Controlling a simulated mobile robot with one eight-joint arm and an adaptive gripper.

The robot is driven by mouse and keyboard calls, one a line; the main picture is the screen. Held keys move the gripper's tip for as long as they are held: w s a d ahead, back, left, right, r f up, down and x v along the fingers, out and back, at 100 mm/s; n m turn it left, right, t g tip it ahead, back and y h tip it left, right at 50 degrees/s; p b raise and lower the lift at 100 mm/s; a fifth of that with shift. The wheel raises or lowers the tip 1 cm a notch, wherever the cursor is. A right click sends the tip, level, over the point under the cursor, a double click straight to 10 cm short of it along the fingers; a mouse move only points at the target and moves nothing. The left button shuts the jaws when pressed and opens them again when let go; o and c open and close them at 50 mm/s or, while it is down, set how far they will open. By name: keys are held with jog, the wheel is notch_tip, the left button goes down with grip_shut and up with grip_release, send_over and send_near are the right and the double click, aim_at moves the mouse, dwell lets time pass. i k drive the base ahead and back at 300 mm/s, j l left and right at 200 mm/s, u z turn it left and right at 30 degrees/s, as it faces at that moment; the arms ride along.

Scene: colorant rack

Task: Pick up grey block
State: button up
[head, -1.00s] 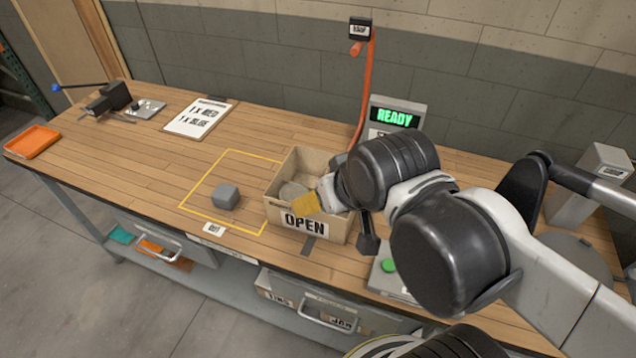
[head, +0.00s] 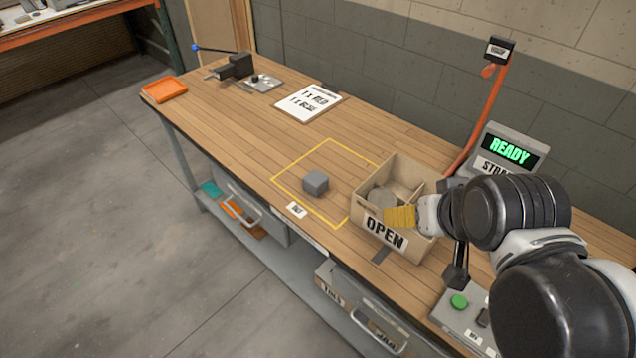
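The grey block (head: 315,182) sits on the wooden bench top, inside a yellow outlined square (head: 335,145). Nothing touches it. My gripper (head: 401,217) is to the right of the block, in front of and over the near side of the cardboard box marked OPEN (head: 385,233). A yellow-orange piece shows at the end of my gripper. The fingers are too small and hidden to tell whether they are open or shut.
The open box holds grey round items (head: 380,198). A READY display (head: 509,150) and a panel with a green button (head: 459,301) stand at right. A clipboard (head: 308,103), a vise (head: 234,67) and an orange tray (head: 165,90) are farther left. The bench between is clear.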

aim_at(316, 182)
jog(key=i+j+z, duration=0.3)
jog(key=j, duration=0.4)
jog(key=j+z, duration=0.3)
jog(key=j, duration=0.4)
jog(key=i+j+z, duration=0.1)
jog(key=j+z, duration=0.2)
jog(key=j, duration=0.45)
